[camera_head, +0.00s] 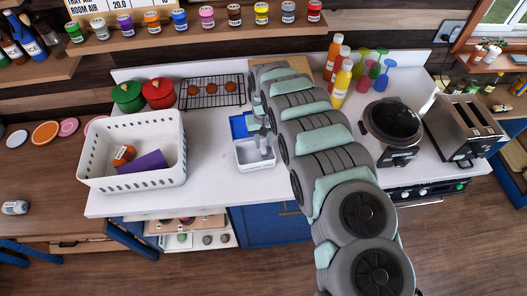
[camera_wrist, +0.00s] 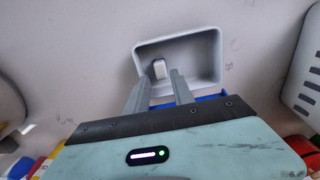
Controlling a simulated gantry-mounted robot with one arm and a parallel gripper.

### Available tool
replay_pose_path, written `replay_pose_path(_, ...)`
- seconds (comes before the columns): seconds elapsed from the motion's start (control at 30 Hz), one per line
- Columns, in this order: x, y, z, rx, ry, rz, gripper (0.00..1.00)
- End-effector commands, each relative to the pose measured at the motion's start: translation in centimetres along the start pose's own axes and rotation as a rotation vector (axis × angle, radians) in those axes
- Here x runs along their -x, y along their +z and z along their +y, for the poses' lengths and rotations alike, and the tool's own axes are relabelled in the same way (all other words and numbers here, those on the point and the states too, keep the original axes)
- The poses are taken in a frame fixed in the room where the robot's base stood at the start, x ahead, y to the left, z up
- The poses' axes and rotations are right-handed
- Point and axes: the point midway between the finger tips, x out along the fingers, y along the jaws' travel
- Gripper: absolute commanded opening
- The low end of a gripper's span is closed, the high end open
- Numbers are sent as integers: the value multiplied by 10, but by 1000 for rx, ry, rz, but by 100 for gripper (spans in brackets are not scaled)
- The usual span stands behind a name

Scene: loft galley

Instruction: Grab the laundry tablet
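A small white block, which looks like the laundry tablet (camera_wrist: 159,69), sits inside a pale open-topped container (camera_wrist: 205,50) in the wrist view, near one inner wall. In the head view the container (camera_head: 258,166) stands near the front edge of the white counter, with a blue lid part (camera_head: 239,126) behind it; I cannot make out the tablet there. My gripper (camera_wrist: 159,75) is open, its two grey fingers apart and pointing into the container. The tablet shows between and just beyond the fingertips, and nothing is held. I cannot tell whether a finger touches it.
A white perforated basket (camera_head: 130,180) with an orange-brown item and a purple box stands to the left. Two lidded pots and a wire rack (camera_head: 212,92) are behind. Bottles (camera_head: 342,78), a dark round cooker (camera_head: 393,122) and a toaster (camera_head: 463,127) are to the right.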

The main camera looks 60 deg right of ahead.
Motion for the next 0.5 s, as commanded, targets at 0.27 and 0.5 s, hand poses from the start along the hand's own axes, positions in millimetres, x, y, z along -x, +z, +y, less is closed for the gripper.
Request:
replay_pose_path(0.27,-29,4,-3,1,-3,-1,29)
replay_pose_path(0.5,-45,4,-2,-1,-1,-4,29)
